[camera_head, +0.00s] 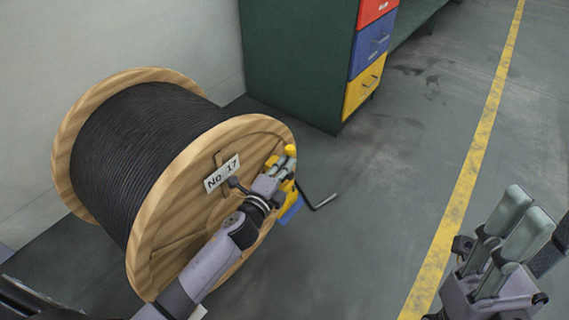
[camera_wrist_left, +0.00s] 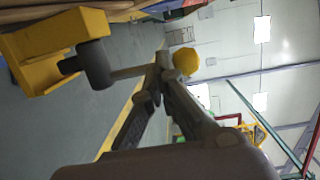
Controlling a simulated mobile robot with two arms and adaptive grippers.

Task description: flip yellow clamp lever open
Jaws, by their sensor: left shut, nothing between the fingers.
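The yellow clamp (camera_head: 289,187) sits at the right rim of the wooden cable reel. Its lever ends in a round yellow knob (camera_head: 290,150), which also shows in the left wrist view (camera_wrist_left: 186,61) right beside the fingertips. In that view a yellow block (camera_wrist_left: 45,52) carries a dark pivot (camera_wrist_left: 92,65) with a thin rod running toward the fingers. My left gripper (camera_head: 288,163) is shut and empty at the clamp, just below the knob; I cannot tell whether it touches.
The reel (camera_head: 205,195) with black cable and a "No 17" tag (camera_head: 221,174) fills the left. A black crank handle (camera_head: 316,204) and a blue part (camera_head: 291,209) are beside the clamp. A green cabinet (camera_head: 297,60) stands behind. The floor to the right is clear.

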